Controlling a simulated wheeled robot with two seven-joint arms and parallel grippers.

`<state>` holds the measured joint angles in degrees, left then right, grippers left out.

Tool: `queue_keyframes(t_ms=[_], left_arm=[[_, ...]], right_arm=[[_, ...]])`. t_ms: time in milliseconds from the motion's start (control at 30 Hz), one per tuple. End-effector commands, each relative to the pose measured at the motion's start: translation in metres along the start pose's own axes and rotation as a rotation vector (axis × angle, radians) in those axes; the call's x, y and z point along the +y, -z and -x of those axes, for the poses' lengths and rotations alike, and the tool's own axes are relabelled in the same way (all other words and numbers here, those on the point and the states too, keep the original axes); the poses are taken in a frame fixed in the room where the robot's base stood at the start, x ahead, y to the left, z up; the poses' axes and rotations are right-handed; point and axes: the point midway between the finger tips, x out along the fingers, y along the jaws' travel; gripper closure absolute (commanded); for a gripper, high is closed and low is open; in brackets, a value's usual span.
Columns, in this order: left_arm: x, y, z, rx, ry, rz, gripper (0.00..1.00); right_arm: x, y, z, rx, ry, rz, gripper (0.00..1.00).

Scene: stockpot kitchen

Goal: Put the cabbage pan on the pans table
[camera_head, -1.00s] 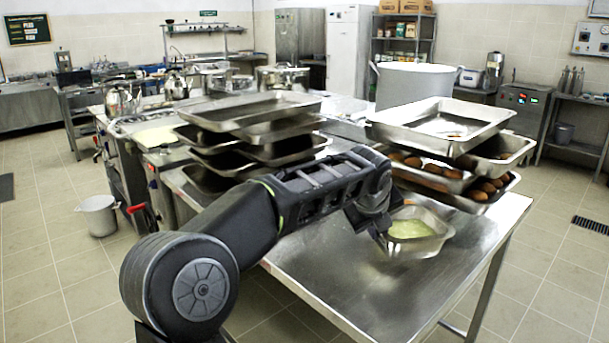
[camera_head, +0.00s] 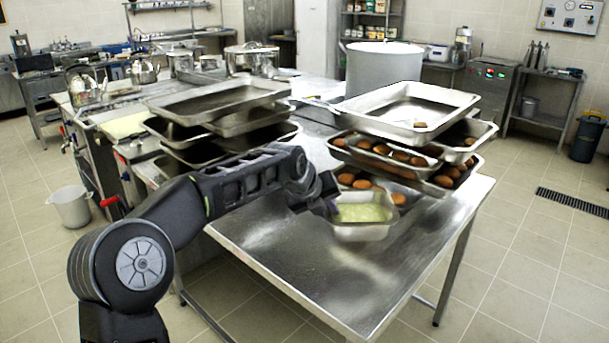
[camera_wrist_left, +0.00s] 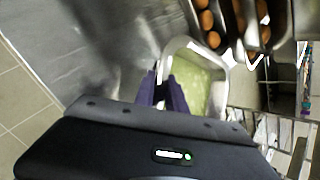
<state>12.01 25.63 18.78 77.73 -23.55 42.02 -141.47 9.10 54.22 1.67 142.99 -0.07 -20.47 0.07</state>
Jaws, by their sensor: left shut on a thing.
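The cabbage pan (camera_head: 362,232) is a small steel pan with pale green shredded cabbage, in front of the right pan stack. It also shows in the left wrist view (camera_wrist_left: 222,58), near the middle. My left gripper (camera_head: 329,204) is shut on the pan's near-left rim; its purple-grey fingers (camera_wrist_left: 171,92) meet the rim in the wrist view. The pan looks about level, over the steel table (camera_head: 330,270) that bears the pan stacks. I cannot tell whether it touches the tabletop. My right gripper is out of view.
The right stack of pans (camera_head: 405,112) holds brown round items and stands close behind the cabbage pan. A left stack of pans (camera_head: 215,100) stands across the table. A large pot (camera_head: 383,70) is at the back. The table's front is bare.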

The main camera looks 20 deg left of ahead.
Motion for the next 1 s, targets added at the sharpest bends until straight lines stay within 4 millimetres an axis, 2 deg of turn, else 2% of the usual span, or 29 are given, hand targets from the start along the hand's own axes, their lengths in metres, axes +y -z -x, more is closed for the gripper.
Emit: queue_keyframes(t_ms=[167,500,867,1000], left_arm=[[0.003,0.004,-0.007,-0.002,0.002,0.001,1.00],[0.025,0.025,-0.045,-0.003,0.003,0.001,1.00],[0.027,0.026,-0.048,-0.005,0.004,0.002,1.00],[0.034,0.033,-0.059,-0.002,0.001,0.001,1.00]], right_arm=[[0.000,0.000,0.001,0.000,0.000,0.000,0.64],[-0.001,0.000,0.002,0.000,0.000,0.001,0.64],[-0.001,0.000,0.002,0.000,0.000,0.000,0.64],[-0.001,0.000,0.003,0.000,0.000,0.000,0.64]])
